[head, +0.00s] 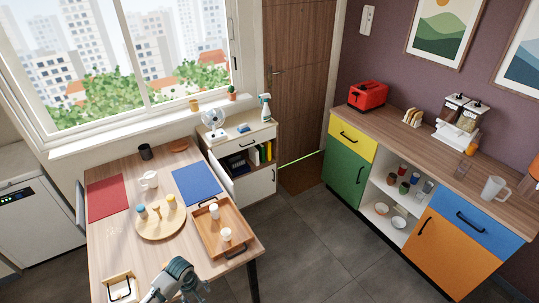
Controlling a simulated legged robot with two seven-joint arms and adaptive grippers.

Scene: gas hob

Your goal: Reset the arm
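Part of my arm, which I take to be the left, shows at the bottom edge of the head view, over the near edge of the wooden table (112,243). It is grey-teal, and its gripper (182,284) is small and partly cut off by the frame. I cannot make out whether its fingers are open or shut, and no held object is visible. My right arm and gripper are not in view. No gas hob is visible.
On the table are a round board (160,222) with small shakers, a wooden tray (222,250) with white cups, a white mug (149,179), and red (108,196) and blue (196,183) mats. A coloured cabinet (352,160) stands right. Grey floor (310,245) between is clear.

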